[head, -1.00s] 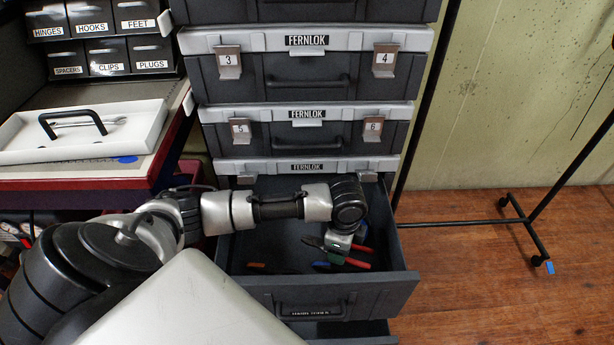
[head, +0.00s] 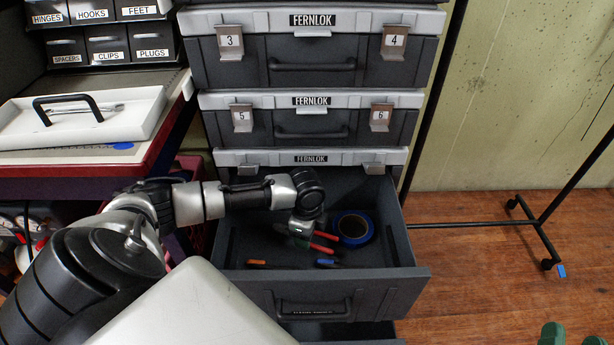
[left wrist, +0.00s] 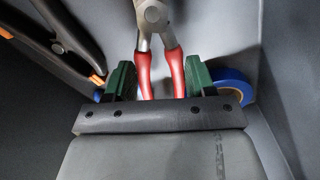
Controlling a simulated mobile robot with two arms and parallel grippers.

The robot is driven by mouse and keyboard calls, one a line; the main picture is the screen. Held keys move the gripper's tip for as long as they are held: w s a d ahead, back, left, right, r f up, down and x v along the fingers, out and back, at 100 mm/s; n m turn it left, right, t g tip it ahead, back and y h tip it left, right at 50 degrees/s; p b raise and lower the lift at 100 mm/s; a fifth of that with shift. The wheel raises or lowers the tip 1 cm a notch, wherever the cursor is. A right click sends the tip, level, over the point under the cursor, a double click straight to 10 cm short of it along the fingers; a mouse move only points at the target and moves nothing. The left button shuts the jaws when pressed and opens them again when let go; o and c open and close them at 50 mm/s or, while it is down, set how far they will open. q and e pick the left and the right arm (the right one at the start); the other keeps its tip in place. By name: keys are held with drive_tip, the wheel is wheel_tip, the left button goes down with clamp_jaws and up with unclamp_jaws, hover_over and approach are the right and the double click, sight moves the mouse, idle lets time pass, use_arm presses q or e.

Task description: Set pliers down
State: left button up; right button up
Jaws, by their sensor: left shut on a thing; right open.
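The pliers (left wrist: 160,50) have red handles and a grey metal head. In the left wrist view their handles lie between the green fingers of my left gripper (left wrist: 160,82), which is shut on them. In the head view the red handles (head: 322,236) show inside the open drawer (head: 400,262), below the end of my left arm. My left gripper (head: 303,226) is partly hidden by its own wrist there. I cannot tell whether the pliers touch the drawer floor. My right gripper (head: 577,336) shows only its green fingertips, apart and empty, at the bottom right corner.
A blue tape roll (head: 353,230) lies in the drawer right of the pliers. An orange-ended tool (head: 258,263) and a blue-ended one (head: 328,263) lie near the drawer front. Closed drawers (head: 310,120) rise above. A workbench with a white tray (head: 130,128) stands left.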

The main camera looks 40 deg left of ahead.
use_arm(q)
wheel_tip(320, 180, down, 3)
drive_tip(key=shift+r+b, duration=0.1)
drive_tip(key=shift+b, duration=0.5)
drive_tip(key=shift+f, duration=0.25)
use_arm(e)
drive_tip(key=r+t, duration=0.1)
drive_tip(key=s+r+t+y, duration=0.1)
drive_tip(key=r+t, duration=0.1)
drive_tip(key=s+r+t, duration=0.1)
drive_tip(key=shift+a+r+y, duration=0.15)
drive_tip(key=shift+r+y, duration=0.05)
drive_tip(key=shift+y, duration=0.1)
use_arm(q)
drive_tip(key=o, duration=0.7)
drive_tip(key=shift+f, duration=0.15)
drive_tip(key=shift+c, duration=0.2)
drive_tip(key=o, duration=0.4)
use_arm(e)
drive_tip(key=shift+f, duration=0.1)
